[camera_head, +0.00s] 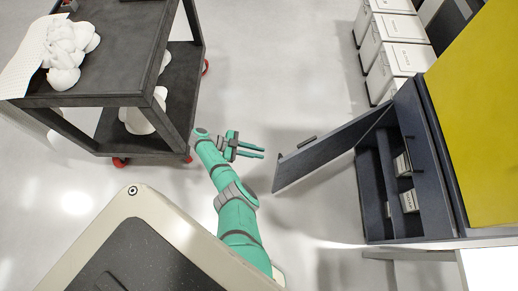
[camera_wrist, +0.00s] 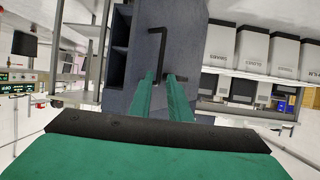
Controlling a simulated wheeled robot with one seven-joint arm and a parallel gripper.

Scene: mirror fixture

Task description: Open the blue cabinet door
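The dark blue-grey cabinet (camera_head: 375,215) stands at the right in the head view, with shelves inside showing. Its door (camera_head: 325,155) is swung well open, standing out to the left of the body. A black handle (camera_head: 307,141) is on the door; in the wrist view the handle (camera_wrist: 162,46) shows just beyond my fingertips. The door panel (camera_wrist: 190,25) fills the upper middle of the wrist view. My green gripper (camera_head: 264,152) is left of the door's free edge, fingers pointing right. The fingers are apart with nothing between them; the wrist view shows the gap (camera_wrist: 162,76).
A black cart (camera_head: 125,85) with red casters stands at upper left, close to my arm. White bins (camera_head: 390,55) line the upper right. Small boxes (camera_head: 402,165) sit on the cabinet shelves. The floor (camera_head: 275,60) between cart and cabinet is clear.

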